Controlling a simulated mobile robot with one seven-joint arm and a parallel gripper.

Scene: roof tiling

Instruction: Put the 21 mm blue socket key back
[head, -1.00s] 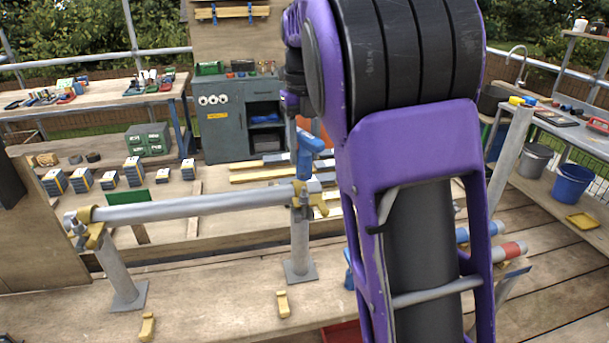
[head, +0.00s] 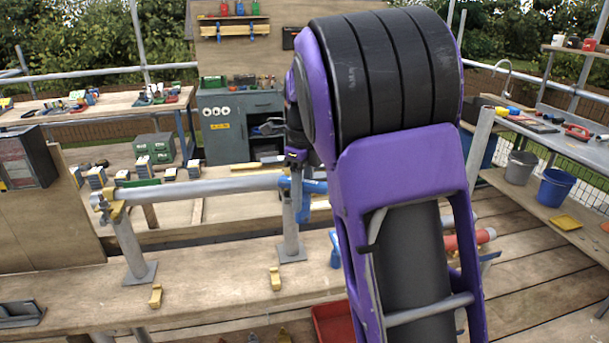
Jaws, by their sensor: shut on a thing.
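My gripper (head: 296,160) points down beside the right end of the grey tube, partly hidden by my arm. It is shut on a blue key-like tool (head: 297,188), which I take to be the blue socket key; no size mark is readable. The tool overlaps the top of the right grey post (head: 290,228) and hides the clamp there. I cannot tell whether it touches the clamp. Another blue piece (head: 335,249) is at the bench's right part, beside my arm. My arm hides what lies behind it.
The horizontal grey tube (head: 205,187) crosses the bench (head: 200,285) between two posts. Yellow pieces (head: 275,279) lie in front. A red tray (head: 332,322) sits low by my arm. A grey cabinet (head: 222,135) stands behind. A blue bucket (head: 555,187) is at right.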

